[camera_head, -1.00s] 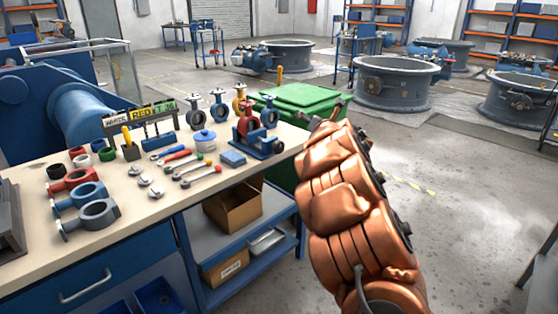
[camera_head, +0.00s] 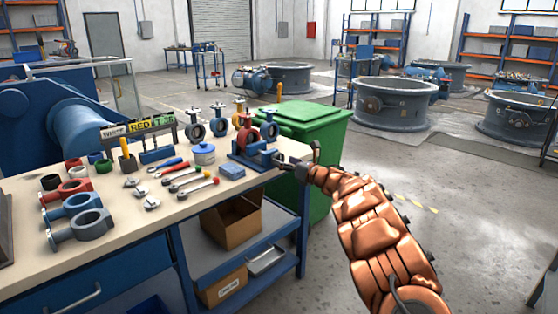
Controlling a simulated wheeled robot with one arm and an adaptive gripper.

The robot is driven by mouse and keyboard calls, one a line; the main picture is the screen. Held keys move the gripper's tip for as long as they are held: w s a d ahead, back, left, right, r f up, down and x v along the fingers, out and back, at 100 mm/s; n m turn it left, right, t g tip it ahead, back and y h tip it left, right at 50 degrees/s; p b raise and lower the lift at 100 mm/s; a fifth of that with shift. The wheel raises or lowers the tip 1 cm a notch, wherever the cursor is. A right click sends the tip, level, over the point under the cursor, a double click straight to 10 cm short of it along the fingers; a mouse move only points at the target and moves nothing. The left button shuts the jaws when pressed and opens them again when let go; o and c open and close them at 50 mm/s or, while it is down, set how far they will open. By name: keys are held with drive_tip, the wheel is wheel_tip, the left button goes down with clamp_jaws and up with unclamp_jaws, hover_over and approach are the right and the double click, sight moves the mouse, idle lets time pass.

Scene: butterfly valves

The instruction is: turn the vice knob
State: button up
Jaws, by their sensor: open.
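The blue vice (camera_head: 245,160) stands at the right end of the workbench, with a red valve body (camera_head: 248,136) upright in it. The vice's screw end points right, toward the bench edge; its knob is small and hard to make out. My gripper (camera_head: 306,163), at the end of my copper-coloured arm, is open, close to the right of the vice at about its height. One finger points up and the other toward the vice. I cannot tell whether a finger touches the knob.
A green bin (camera_head: 318,130) stands right behind the vice and gripper. Wrenches (camera_head: 180,177), a blue-lidded pot (camera_head: 204,155) and a blue block (camera_head: 231,171) lie left of the vice on the workbench (camera_head: 135,215). The floor to the right is open.

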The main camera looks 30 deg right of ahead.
sight(281, 160)
drive_tip(key=shift+x, duration=1.65)
drive_tip(key=shift+c, duration=0.3)
drive_tip(key=c, duration=1.1)
